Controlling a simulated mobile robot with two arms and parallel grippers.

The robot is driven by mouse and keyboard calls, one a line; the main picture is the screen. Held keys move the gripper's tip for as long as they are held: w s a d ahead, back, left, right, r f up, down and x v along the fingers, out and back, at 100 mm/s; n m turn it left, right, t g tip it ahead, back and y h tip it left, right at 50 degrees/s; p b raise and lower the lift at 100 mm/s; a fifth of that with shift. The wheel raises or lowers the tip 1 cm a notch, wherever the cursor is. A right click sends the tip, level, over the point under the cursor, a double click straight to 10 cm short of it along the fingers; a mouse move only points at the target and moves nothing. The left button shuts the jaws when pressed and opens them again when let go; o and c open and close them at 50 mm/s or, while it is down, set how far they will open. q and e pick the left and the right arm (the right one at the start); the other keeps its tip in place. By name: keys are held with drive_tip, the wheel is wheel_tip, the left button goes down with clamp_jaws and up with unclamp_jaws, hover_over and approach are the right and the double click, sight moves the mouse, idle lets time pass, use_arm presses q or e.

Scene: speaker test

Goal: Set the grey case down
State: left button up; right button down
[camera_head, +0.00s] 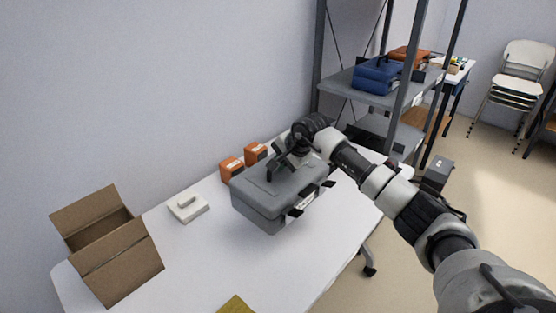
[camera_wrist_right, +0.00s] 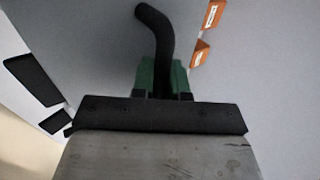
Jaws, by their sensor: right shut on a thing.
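The grey case (camera_head: 262,200) is at the middle of the white table (camera_head: 335,225) in the head view, lid up with dark latches along its front side. I cannot tell for sure whether its underside touches the tabletop. My right gripper (camera_head: 281,167) is over the lid and shut on the case's black handle. In the right wrist view, the green fingertips (camera_wrist_right: 162,78) close around the dark handle (camera_wrist_right: 157,35), with the grey lid (camera_wrist_right: 80,45) beyond. My left gripper is not in view.
Two orange boxes (camera_head: 232,170) stand close behind the case. A white block-like item (camera_head: 188,207) and an open cardboard box (camera_head: 120,275) are to the left. A yellow item (camera_head: 237,305) lies at the front. A shelf rack (camera_head: 375,95) with a blue case (camera_head: 377,76) stands behind right.

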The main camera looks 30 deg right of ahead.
sight(275, 190)
drive_tip(key=s+a+f, duration=0.1)
drive_tip(key=s, duration=0.1)
drive_tip(key=s+a+f+p, duration=0.1)
drive_tip(key=a, duration=0.1)
drive_tip(key=s+a+f+p, duration=0.1)
drive_tip(key=s+a+f, duration=0.1)
drive_tip(key=shift+s+a+f, duration=0.1)
drive_tip(key=shift+s+a, duration=0.15)
drive_tip(key=shift+s, duration=0.05)
drive_tip(key=shift+f+p, duration=0.6)
drive_tip(key=shift+f, duration=1.45)
drive_tip(key=c, duration=1.5)
unclamp_jaws()
drive_tip(key=shift+s+f, duration=0.1)
drive_tip(key=shift+f, duration=0.1)
drive_tip(key=o, duration=0.4)
drive_tip(key=shift+r, duration=0.1)
drive_tip(key=b+v, duration=0.1)
drive_tip(key=v, duration=1.1)
drive_tip(key=shift+s, duration=0.15)
